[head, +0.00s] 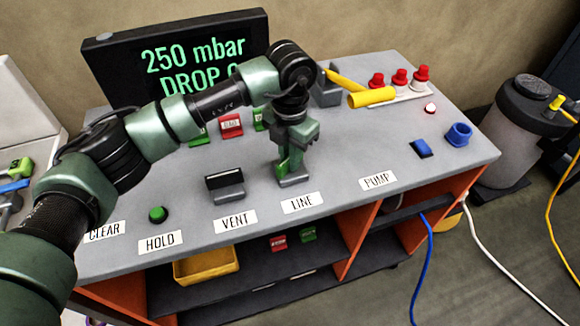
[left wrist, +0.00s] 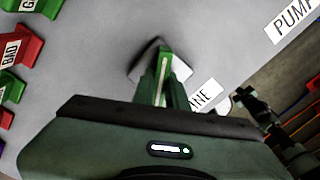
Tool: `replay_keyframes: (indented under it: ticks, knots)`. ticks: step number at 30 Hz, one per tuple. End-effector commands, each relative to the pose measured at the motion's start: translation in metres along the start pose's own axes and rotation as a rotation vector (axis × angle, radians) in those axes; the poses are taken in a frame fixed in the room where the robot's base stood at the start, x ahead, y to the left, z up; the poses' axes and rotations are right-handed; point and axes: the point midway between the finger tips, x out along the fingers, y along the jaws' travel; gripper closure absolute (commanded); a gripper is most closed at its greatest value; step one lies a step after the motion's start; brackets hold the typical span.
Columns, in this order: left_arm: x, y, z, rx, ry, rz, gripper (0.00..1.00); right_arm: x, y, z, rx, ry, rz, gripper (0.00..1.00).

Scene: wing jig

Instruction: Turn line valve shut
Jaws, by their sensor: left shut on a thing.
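The line valve (head: 295,182) stands on the grey bench top behind the LINE label (head: 300,203). In the left wrist view the fingers (left wrist: 163,75) come together over the valve's grey base (left wrist: 181,70), and the LINE label (left wrist: 207,94) is partly covered.
The vent valve (head: 225,186) with its dark handle and a green button (head: 157,214) are to the left. A black display (head: 110,62) reads 250 mbar. A yellow lever (head: 372,97), red knobs (head: 399,77), a blue switch (head: 421,149) and a blue ring (head: 459,134) are to the right.

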Motion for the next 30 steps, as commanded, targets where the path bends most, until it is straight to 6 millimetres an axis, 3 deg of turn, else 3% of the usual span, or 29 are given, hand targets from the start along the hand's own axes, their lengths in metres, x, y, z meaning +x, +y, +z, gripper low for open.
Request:
replay_keyframes:
  ticks: [1,3,12,30]
  knots:
    - [0.004,0.002,0.002,0.044,-0.008,0.005,1.0,0.014,0.0,0.001,0.0,0.0,0.001,1.0]
    - [0.004,0.001,0.002,0.11,-0.007,0.005,1.0,0.023,0.0,0.002,0.0,0.0,0.001,1.0]
    - [0.002,0.001,0.002,0.358,-0.008,0.004,1.0,0.052,0.001,0.005,-0.001,0.0,0.002,1.0]
    - [-0.003,0.001,0.002,0.568,-0.009,0.003,1.0,0.071,0.001,0.007,-0.001,-0.001,0.002,1.0]
